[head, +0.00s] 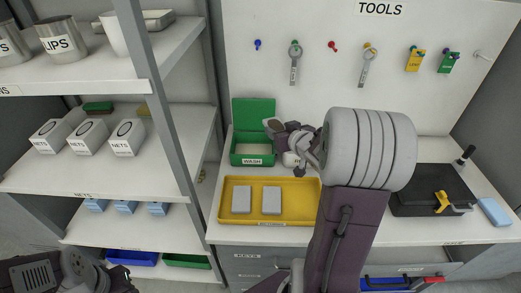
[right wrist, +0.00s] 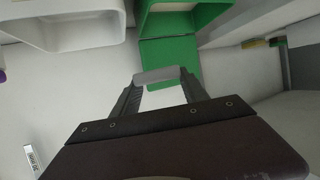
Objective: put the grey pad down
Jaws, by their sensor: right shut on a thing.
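My right gripper (head: 276,126) is at the upper right of the green WASH box (head: 251,160), in front of its raised lid. In the right wrist view, the right gripper (right wrist: 158,84) is shut on a grey pad (right wrist: 157,75), held between its fingertips with green behind it. In the head view the held pad is small and hard to make out. Two more grey pads (head: 241,199) (head: 271,201) lie flat in the yellow tray (head: 300,219). My left arm is at the lower left; its gripper's jaws (head: 116,277) are too unclear to read.
A white container stands right of the green box, mostly hidden by my right arm. A black case (head: 425,203) and a blue block (head: 494,211) are on the bench at right. Shelves (head: 185,140) with white NETS boxes stand at left. A TOOLS board (head: 310,30) rises behind.

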